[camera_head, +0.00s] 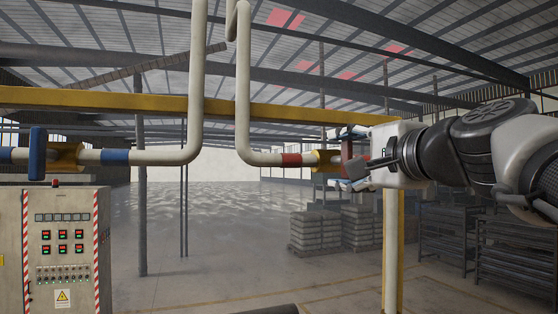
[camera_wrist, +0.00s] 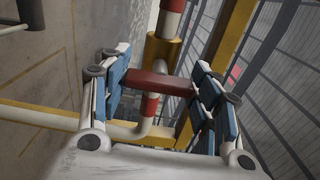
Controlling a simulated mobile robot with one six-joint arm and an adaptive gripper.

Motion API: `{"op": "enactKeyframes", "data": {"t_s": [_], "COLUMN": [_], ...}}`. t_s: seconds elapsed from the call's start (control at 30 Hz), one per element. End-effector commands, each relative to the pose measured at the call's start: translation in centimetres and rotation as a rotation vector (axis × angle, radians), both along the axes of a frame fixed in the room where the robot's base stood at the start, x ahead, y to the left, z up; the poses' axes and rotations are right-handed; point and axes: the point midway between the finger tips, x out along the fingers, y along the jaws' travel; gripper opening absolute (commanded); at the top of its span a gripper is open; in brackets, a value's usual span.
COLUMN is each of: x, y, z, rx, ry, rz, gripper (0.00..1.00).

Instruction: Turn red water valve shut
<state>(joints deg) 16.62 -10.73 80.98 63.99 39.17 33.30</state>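The red water valve (camera_wrist: 160,83) shows in the wrist view as a dark red bar, seen nearly edge-on, on a pipe with red and white bands. My gripper (camera_wrist: 160,90) has its two blue-padded fingers wide apart, one toward each end of the red valve. I cannot tell whether the pads touch it. In the head view, my gripper (camera_head: 362,172) is at the right pipe, in front of the red valve (camera_head: 347,152), which it partly hides.
A blue valve (camera_head: 38,153) sits on the left pipe, above a control cabinet (camera_head: 62,250). A yellow beam (camera_head: 110,99) runs behind the white pipes (camera_head: 197,80). Stacked blocks (camera_head: 315,232) and dark racks (camera_head: 447,235) stand at the right. The middle floor is clear.

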Motion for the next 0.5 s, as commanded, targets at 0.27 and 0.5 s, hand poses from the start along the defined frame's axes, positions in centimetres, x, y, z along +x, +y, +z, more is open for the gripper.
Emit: {"op": "enactKeyframes", "data": {"t_s": [0.27,0.5], "x": [-0.02,-0.01], "y": [0.02,0.02], "z": [0.01,-0.02], "rx": [-0.002,-0.003], "ry": [-0.001,0.000], "rz": [0.000,0.001], "gripper": [0.77,0.77]}}
